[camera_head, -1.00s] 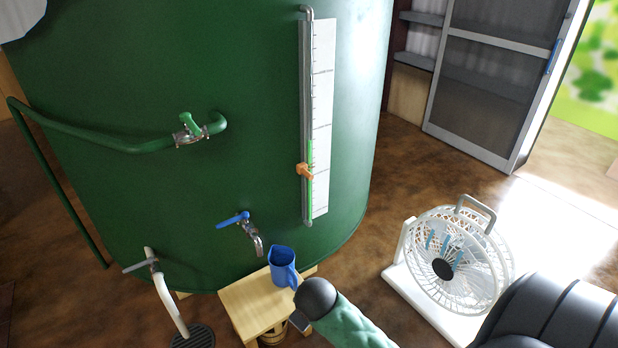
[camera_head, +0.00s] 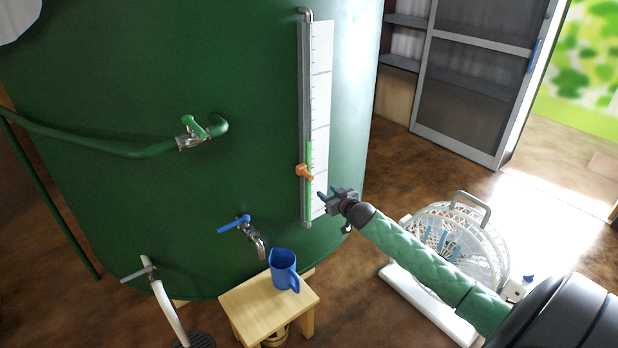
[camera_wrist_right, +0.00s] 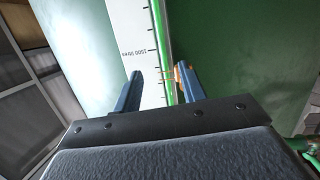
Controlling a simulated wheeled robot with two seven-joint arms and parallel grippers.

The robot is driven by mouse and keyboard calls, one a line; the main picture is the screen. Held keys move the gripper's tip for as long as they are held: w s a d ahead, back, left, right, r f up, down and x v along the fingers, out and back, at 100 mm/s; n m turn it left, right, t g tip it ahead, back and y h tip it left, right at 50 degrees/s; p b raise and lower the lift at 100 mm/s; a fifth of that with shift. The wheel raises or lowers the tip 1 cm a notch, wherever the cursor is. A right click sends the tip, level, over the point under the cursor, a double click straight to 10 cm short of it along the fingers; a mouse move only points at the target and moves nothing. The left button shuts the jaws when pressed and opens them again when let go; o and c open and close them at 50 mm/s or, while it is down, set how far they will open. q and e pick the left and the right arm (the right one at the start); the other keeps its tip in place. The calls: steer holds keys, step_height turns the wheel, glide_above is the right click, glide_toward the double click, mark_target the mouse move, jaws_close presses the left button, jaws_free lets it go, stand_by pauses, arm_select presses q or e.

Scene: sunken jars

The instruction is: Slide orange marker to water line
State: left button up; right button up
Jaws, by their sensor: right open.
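The orange marker (camera_head: 305,172) sits on the upright sight gauge (camera_head: 304,120) on the green tank. The green water column (camera_head: 310,153) in the gauge tops out a little above the marker. A white scale (camera_head: 321,90) stands along the gauge's right side. My right gripper (camera_head: 327,194) is open and empty, just right of and slightly below the marker. In the right wrist view, the open fingers (camera_wrist_right: 161,88) point at the scale, and the marker (camera_wrist_right: 180,74) shows partly hidden near the right finger. Contact cannot be told. My left gripper is out of view.
A blue-handled tap (camera_head: 240,224) is left of the gauge, above a blue jug (camera_head: 283,268) on a wooden stool (camera_head: 250,302). A white fan (camera_head: 455,240) stands on the right, behind my right arm. A green valve (camera_head: 195,130) is at upper left.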

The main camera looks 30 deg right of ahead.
mark_target(311, 175)
steer(key=w+a+r, duration=0.1)
steer(key=w, duration=0.1)
steer(key=w+a+r+t+y+p, duration=0.1)
steer(key=w, duration=0.1)
steer(key=w+a+r+m+t+y, duration=0.1)
steer(key=w+r, duration=0.1)
steer(key=shift+w, duration=0.3)
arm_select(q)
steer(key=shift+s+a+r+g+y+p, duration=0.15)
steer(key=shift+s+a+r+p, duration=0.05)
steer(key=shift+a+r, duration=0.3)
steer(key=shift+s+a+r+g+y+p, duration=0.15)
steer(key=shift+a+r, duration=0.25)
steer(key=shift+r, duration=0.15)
arm_select(e)
steer(key=shift+w+f, duration=0.15)
steer(key=shift+w, duration=0.6)
steer(key=shift+a, duration=0.1)
steer(key=shift+c, duration=0.2)
jaws_close()
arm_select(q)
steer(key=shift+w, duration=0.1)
